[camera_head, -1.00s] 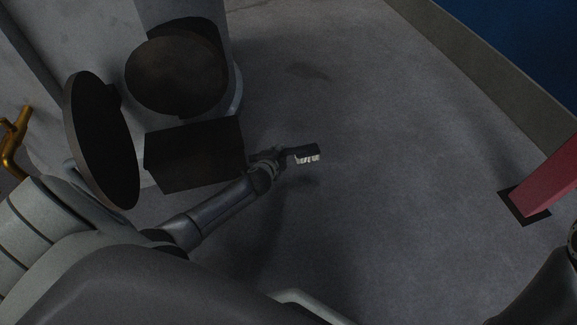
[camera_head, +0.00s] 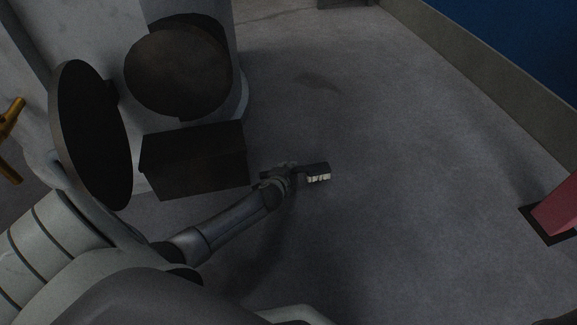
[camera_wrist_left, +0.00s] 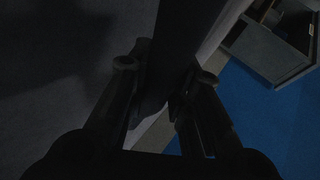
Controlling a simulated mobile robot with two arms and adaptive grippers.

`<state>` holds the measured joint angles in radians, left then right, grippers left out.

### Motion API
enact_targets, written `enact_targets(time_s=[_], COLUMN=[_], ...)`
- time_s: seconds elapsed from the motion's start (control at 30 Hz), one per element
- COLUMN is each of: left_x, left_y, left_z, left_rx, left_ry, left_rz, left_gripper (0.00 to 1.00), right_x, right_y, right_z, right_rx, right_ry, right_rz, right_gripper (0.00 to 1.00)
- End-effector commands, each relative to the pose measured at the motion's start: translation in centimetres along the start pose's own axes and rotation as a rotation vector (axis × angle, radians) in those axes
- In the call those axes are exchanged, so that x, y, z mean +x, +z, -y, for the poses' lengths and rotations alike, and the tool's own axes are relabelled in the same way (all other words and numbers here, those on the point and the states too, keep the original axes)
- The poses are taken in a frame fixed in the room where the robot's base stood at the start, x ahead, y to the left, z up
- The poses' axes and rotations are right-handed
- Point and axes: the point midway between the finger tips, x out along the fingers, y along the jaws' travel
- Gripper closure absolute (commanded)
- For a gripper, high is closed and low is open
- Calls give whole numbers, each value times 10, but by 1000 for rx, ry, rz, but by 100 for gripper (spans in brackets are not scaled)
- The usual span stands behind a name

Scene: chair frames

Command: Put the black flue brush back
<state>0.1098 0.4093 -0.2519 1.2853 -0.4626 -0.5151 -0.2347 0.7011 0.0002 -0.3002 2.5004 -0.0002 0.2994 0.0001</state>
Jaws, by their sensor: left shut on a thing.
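A black brush with pale bristles (camera_head: 318,173) is in my left gripper (camera_head: 290,174) in the head view, held out in front of the dark box. The bristles face the lower side of the picture. In the left wrist view, my left gripper (camera_wrist_left: 155,88) has a finger on each side of a dark, long piece of the brush (camera_wrist_left: 180,45). The picture is dark, so the exact grip is hard to see. My right gripper is not in view.
A dark box (camera_head: 195,160) stands left of my gripper, below a grey column (camera_head: 215,55) with a round dark opening. An open round door (camera_head: 92,135) stands at left, near a brass pipe (camera_head: 10,140). A red post (camera_head: 558,208) is at right. The middle floor is clear.

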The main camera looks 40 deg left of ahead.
Motion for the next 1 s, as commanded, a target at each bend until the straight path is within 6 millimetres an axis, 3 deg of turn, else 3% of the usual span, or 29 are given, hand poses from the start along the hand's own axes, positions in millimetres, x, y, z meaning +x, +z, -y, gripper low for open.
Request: enact_targets(time_s=[1.0], left_x=[7], left_y=[2], left_z=[-11], left_rx=[-1], left_ry=[-1], left_rz=[-1], left_gripper=[100], right_x=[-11], right_y=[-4], right_z=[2], right_rx=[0], right_ry=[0], right_rz=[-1], right_gripper=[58])
